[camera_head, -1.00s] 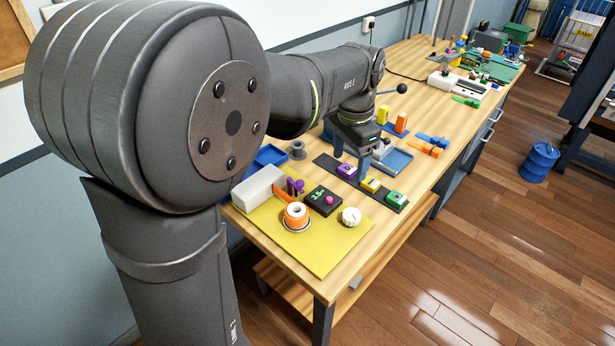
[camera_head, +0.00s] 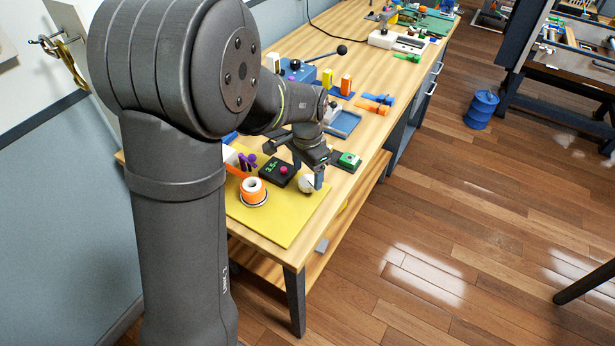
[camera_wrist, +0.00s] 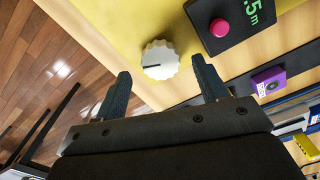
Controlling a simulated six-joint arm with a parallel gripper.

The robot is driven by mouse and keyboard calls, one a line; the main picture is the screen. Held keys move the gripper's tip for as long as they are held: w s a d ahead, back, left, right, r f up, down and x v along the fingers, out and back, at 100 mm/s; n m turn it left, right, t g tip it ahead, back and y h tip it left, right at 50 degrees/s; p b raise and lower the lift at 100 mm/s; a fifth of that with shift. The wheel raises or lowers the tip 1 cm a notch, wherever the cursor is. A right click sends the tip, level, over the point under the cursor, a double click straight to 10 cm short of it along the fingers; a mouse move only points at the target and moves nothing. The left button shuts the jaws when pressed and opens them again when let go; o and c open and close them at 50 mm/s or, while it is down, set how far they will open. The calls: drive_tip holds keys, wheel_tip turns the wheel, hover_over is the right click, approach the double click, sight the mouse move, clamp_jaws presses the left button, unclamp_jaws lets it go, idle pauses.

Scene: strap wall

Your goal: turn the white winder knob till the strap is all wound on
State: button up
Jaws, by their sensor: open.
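The white winder knob (camera_wrist: 160,62) has a ridged rim and a dark pointer line. It sits on the yellow board (camera_head: 290,228), near its right edge in the head view (camera_head: 306,186). My gripper (camera_wrist: 160,70) is open and empty. Its two fingers frame the knob in the wrist view, and I see clear gaps on both sides; the height between tips and knob is hard to judge. In the head view my gripper (camera_head: 308,171) is over the knob and partly hides it. An orange spool with a white centre (camera_head: 265,193) stands on the board. An orange strap piece (camera_head: 237,172) shows behind it.
A black box (camera_head: 278,174) with a green display and pink button (camera_wrist: 219,28) sits close beside the knob. A purple block (camera_wrist: 268,80) and a green block (camera_head: 349,160) are nearby. The board's front part is clear.

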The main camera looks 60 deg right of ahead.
sight(306, 182)
drive_tip(key=shift+f, duration=1.3)
drive_tip(key=c, duration=1)
drive_tip(key=shift+n, duration=0.3)
drive_tip(key=n, duration=0.3)
drive_tip(key=shift+n, duration=0.4)
drive_tip(key=n, duration=0.4)
drive_tip(key=shift+n, duration=0.3)
drive_tip(key=n, duration=0.5)
drive_tip(key=shift+n, duration=2.3)
